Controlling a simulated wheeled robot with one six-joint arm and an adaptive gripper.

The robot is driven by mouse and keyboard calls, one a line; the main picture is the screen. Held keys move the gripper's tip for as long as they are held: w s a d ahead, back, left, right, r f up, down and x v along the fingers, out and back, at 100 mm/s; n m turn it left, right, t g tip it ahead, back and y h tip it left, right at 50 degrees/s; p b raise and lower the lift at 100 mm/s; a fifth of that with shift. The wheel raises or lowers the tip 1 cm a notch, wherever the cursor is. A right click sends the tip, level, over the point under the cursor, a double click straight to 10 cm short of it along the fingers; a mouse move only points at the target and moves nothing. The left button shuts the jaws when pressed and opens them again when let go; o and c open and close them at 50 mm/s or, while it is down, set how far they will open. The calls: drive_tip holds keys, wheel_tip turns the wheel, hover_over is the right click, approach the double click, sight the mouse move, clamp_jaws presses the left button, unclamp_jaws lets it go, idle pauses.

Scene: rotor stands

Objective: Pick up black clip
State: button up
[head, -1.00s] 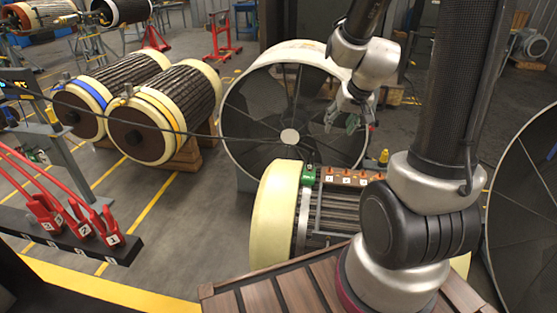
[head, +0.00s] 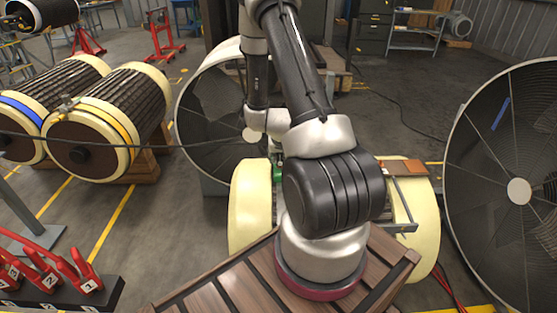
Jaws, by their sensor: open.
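I cannot make out a black clip in the head view. My wrist (head: 266,122) hangs down over the far side of the cream-ended rotor (head: 250,208) in front of me. My gripper is hidden behind my own arm, so I see neither its fingers nor anything it may hold. Most of the rail on top of this rotor is hidden by my arm.
Red numbered clamps (head: 42,275) stand on a dark bar at lower left. Two banded rotors (head: 110,115) lie on wooden blocks at left. A large round fan housing (head: 205,120) stands behind my arm, another (head: 515,190) at right. Floor (head: 400,110) is clear at back right.

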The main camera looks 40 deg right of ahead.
drive_tip(key=shift+x, duration=1.15)
clamp_jaws()
drive_tip(key=shift+r, duration=0.1)
wheel_tip(320, 180, up, 7)
drive_tip(key=shift+r, duration=0.25)
drive_tip(key=shift+d+r, duration=0.1)
drive_tip(key=shift+r, duration=1.1)
